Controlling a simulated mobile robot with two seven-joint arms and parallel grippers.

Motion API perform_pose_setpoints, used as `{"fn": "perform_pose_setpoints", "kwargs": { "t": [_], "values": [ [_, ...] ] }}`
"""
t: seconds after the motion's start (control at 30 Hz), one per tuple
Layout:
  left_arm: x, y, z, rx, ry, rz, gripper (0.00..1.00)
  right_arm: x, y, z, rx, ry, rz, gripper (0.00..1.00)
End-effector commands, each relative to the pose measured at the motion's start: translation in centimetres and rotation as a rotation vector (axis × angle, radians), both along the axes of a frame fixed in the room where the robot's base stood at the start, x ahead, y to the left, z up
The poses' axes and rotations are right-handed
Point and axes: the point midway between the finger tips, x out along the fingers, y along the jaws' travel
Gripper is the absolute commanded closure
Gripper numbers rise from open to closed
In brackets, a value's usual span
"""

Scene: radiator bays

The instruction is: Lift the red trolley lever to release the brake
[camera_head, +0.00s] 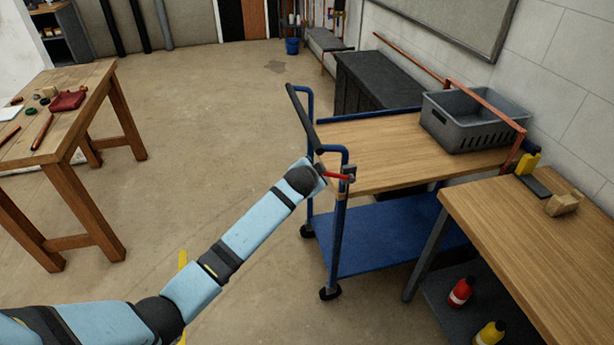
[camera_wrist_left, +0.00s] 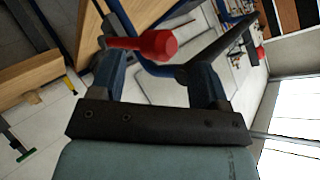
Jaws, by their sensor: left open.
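The blue trolley (camera_head: 375,168) has a wooden top, a blue lower shelf and a dark push handle (camera_head: 304,120). The red lever (camera_head: 337,176) sticks out from a bracket at its near corner post, roughly level. My left gripper (camera_head: 322,172) is at the lever's free end, its fingers mostly hidden by the arm in the head view. In the left wrist view the red lever (camera_wrist_left: 148,43) with its thick round knob lies across the space between the fingers of the open left gripper (camera_wrist_left: 157,68). I cannot tell whether a finger touches it. My right gripper is out of view.
A wooden table (camera_head: 85,100) is at the left. The floor between is clear.

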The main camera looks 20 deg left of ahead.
Motion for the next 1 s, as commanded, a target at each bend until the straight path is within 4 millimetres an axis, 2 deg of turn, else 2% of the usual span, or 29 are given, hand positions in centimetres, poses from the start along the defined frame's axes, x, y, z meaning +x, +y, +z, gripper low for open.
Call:
{"fn": "perform_pose_setpoints", "kwargs": {
  "t": [0.03,0.2,0.4,0.6,1.0],
  "values": [
    [-1.2,-0.1,0.6,-0.001,-0.002,-0.001,0.31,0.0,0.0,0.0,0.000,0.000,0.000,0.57],
    [-4.5,-0.3,2.7,-0.001,-0.002,0.000,0.31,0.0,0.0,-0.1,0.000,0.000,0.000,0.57],
    [-7.2,-0.5,4.6,-0.001,-0.003,0.001,0.31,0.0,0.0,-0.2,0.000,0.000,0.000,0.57],
    [-8.3,-0.5,5.3,0.001,-0.002,0.001,0.31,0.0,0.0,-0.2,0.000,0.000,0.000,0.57],
    [-8.3,-0.5,5.3,0.000,-0.002,0.001,0.31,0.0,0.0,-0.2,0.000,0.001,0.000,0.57]
  ]
}}
